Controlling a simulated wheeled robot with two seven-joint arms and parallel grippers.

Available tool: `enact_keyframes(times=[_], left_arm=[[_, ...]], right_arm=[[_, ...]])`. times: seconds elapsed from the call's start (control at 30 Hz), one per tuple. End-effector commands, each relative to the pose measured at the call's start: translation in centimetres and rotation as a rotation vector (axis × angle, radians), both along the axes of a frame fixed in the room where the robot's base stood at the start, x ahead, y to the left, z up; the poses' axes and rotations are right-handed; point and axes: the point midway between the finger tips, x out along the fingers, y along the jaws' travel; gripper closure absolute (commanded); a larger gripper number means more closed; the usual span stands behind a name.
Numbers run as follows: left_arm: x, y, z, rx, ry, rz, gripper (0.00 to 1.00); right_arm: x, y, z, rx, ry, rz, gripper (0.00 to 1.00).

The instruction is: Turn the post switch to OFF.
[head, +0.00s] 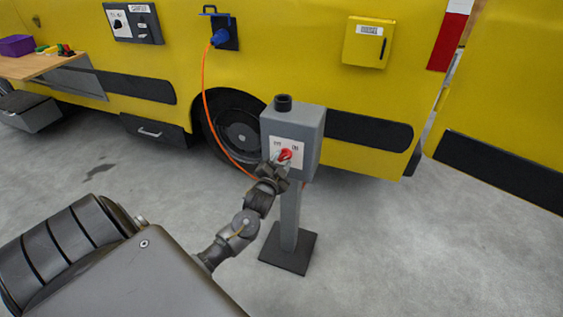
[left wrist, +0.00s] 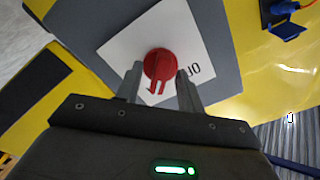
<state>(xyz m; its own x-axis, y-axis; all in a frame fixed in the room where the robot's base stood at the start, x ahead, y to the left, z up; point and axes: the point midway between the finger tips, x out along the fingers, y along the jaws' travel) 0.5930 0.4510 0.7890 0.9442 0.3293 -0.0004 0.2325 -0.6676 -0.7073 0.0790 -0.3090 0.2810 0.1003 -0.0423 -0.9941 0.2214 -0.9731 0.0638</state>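The post switch is a red knob (head: 286,154) on a white label plate on the front of a grey box (head: 312,145), which stands on a post. The plate reads OFF at left and ON at right in the head view. In the left wrist view the red knob (left wrist: 160,65) sits between the two fingers of my left gripper (left wrist: 160,75), with a narrow gap on each side, so the gripper looks open around it. In the head view my left gripper (head: 278,163) is at the knob and partly hides the plate. My right gripper is not in view.
A yellow vehicle stands behind the post. An orange cable (head: 208,105) hangs from a blue plug (head: 220,37) and passes behind the box. The post's dark base plate (head: 288,250) is on the floor. A wooden shelf (head: 30,66) is at far left. The floor at right is clear.

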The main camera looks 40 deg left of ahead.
Motion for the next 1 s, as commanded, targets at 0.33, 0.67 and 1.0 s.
enact_keyframes(times=[0.33, 0.67, 1.0], left_arm=[[0.0, 0.0, 0.0, 0.0, 0.0, 0.0, 0.87], [0.0, 0.0, 0.0, -0.008, -0.003, 0.0, 1.0], [0.0, -0.1, 0.1, -0.155, -0.053, 0.0, 1.0]], right_arm=[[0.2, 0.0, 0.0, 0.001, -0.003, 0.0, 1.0], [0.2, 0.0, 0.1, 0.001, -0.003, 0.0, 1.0], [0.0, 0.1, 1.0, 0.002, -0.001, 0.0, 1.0]])
